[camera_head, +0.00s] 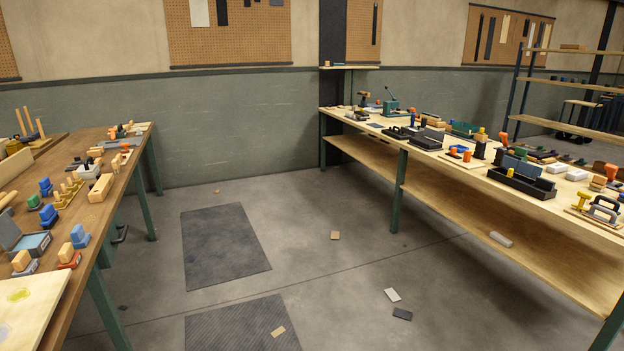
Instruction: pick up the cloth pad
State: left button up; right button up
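I cannot pick out the cloth pad with certainty. Several small flat pieces lie on the floor: a tan piece (335,235), a pale grey piece (392,295), a dark piece (402,314) and another tan piece (278,331) on the nearer mat. They are too small to tell whether any is cloth. A pale block-like piece (501,239) lies on the right bench's lower shelf. Neither of my grippers is in view.
A brown workbench (98,178) on the left and a pale wooden bench (345,119) on the right hold many small tools and blocks. Two dark mats, one farther (222,245) and one nearer (225,325), lie flat between them. The grey floor (330,200) there is mostly clear.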

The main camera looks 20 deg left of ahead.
aim_at(80, 239)
jog(key=i+j+u, duration=0.15)
jog(key=i+u, duration=0.3)
jog(key=i+l+u, duration=0.1)
jog(key=i+u, duration=0.3)
jog(key=i, duration=0.25)
jog(key=i+j+z, duration=0.15)
jog(key=i, duration=1.25)
jog(key=i+l+u, duration=0.1)
jog(key=i+u, duration=0.15)
jog(key=i, duration=0.15)
jog(key=u, duration=2.95)
